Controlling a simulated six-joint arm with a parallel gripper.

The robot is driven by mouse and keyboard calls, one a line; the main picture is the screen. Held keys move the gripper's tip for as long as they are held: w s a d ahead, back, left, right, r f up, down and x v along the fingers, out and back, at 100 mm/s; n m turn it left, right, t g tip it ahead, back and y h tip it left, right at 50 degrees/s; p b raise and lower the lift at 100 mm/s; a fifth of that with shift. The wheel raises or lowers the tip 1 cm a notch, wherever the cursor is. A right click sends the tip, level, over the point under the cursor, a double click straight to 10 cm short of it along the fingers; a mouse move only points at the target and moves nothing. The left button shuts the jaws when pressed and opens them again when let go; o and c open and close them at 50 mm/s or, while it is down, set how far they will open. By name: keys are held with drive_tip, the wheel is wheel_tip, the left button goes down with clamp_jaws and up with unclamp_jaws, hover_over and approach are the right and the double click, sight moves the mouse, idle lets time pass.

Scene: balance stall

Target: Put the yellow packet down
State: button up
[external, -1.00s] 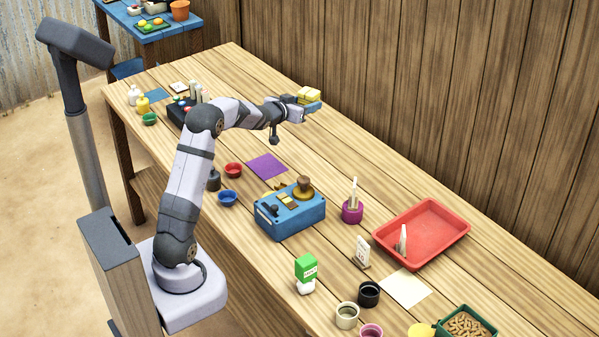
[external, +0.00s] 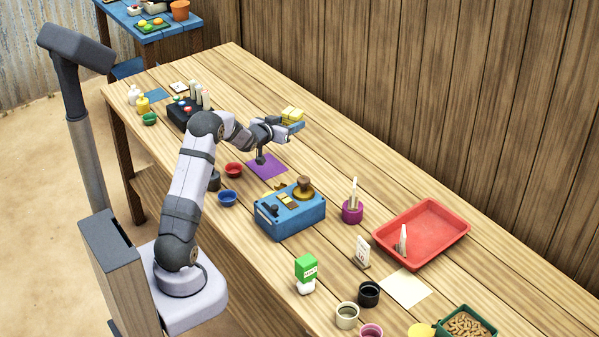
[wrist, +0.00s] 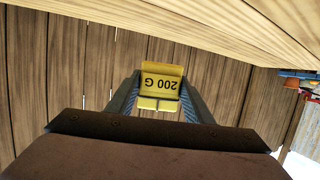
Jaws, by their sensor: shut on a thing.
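The yellow packet (external: 292,115) is held in my gripper (external: 298,125) above the far part of the wooden table. In the wrist view the packet (wrist: 161,84) sits between the two fingers and reads "200 G" upside down. My gripper is shut on it, with a finger along each side. The packet is clear of the tabletop, and the gripper points toward the plank wall.
A purple mat (external: 268,167) lies partly below my wrist. A blue balance box (external: 290,212), a red bowl (external: 233,170), a blue bowl (external: 228,198) and a purple cup (external: 352,211) stand nearby. A red tray (external: 437,225) is at the right.

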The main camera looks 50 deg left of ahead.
drive_tip(key=p, duration=0.1)
hover_over(290, 159)
drive_tip(key=shift+w+a+f, duration=0.1)
drive_tip(key=shift+f, duration=4.75)
drive_tip(key=shift+f, duration=0.1)
drive_tip(key=shift+f, duration=0.25)
drive_tip(key=shift+b, duration=0.3)
drive_tip(key=shift+f, duration=0.2)
